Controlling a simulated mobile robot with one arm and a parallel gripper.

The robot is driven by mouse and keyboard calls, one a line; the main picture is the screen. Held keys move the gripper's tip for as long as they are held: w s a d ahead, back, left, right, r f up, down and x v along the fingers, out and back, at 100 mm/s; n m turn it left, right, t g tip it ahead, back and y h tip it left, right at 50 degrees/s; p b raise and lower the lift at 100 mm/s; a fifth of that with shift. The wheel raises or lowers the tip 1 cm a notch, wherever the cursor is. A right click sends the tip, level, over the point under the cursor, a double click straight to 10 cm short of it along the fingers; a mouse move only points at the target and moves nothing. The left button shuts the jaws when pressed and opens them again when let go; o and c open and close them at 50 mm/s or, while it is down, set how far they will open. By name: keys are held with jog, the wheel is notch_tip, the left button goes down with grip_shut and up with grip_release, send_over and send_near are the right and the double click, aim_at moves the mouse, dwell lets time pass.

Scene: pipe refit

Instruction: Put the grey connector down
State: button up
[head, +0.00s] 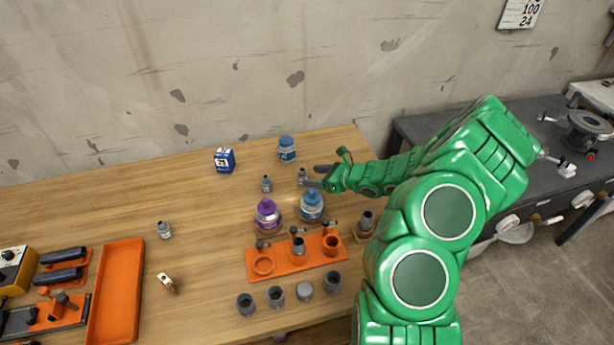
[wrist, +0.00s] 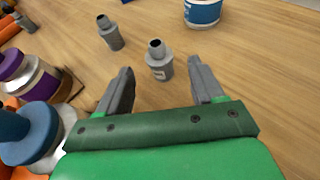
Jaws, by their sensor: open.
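A grey connector (head: 302,175) stands upright on the wooden table. In the wrist view this grey connector (wrist: 159,66) is between and slightly beyond my fingertips, with a visible gap on each side. My gripper (head: 318,176) is open, and its two dark fingers are spread apart in the wrist view (wrist: 161,72). A second, similar grey connector (head: 266,184) stands to the left and also shows in the wrist view (wrist: 110,32). A third small grey fitting (head: 164,230) stands farther left on the table.
Purple-capped (head: 267,215) and blue-capped (head: 311,206) bottles stand close in front of the gripper. Another blue-capped bottle (head: 287,150) and a blue box (head: 224,160) are behind. An orange holder (head: 262,267), several grey cups and an orange tray (head: 116,292) are nearer. The table's left-middle is mostly clear.

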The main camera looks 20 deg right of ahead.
jog(key=shift+v, duration=2.45)
